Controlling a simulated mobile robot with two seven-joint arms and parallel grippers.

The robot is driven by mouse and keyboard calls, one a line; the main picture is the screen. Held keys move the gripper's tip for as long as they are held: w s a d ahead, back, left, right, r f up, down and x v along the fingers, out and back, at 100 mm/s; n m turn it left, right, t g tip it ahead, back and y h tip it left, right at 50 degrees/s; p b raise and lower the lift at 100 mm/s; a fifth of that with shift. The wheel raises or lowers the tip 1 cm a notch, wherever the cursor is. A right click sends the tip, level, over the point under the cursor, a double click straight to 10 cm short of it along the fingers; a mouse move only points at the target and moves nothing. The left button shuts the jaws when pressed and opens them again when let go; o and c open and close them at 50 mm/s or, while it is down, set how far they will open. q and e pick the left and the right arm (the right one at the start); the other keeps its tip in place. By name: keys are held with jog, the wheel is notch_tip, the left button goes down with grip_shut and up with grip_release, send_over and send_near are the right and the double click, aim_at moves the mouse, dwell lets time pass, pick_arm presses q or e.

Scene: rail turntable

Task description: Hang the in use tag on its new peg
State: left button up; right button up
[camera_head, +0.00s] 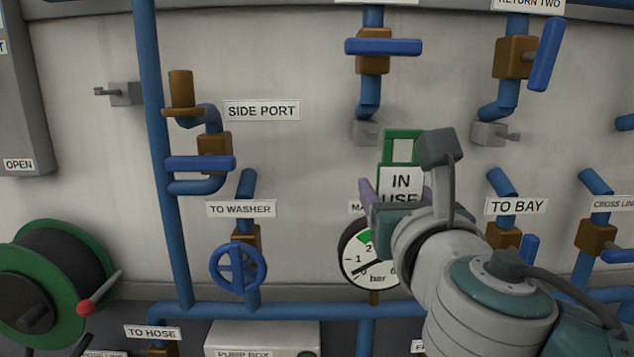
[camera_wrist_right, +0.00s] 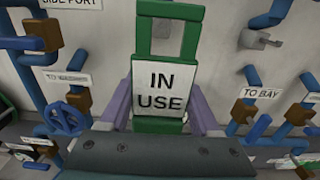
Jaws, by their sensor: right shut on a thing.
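The in use tag (camera_head: 402,181) is a green frame with a white plate reading IN USE and an open window at its top. My right gripper (camera_head: 398,197) is shut on its lower part and holds it upright before the wall. The tag also shows in the right wrist view (camera_wrist_right: 163,88), between the purple fingers of the right gripper (camera_wrist_right: 160,112). A grey peg (camera_head: 363,132) is just left of the tag's top; its tip is not clear. Another peg (camera_head: 490,134) is to the right, also in the wrist view (camera_wrist_right: 258,40). A third peg (camera_head: 124,94) is far left. My left gripper is not in view.
A pressure gauge (camera_head: 361,262) is below the tag, partly behind my right gripper. Blue pipes and valves surround it, with a blue handle (camera_head: 383,47) above. A green hose reel (camera_head: 88,258) stands lower left. Bare wall (camera_head: 300,165) lies left of the tag.

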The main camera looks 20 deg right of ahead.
aim_at(400, 198)
jog(key=shift+p+v, duration=0.9)
jog(key=shift+v, duration=1)
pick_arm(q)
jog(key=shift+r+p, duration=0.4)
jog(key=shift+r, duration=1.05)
pick_arm(e)
jog(key=shift+v, duration=1.25)
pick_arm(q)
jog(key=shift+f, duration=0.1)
pick_arm(e)
jog(key=shift+d+r, duration=0.1)
jog(key=shift+r, duration=0.05)
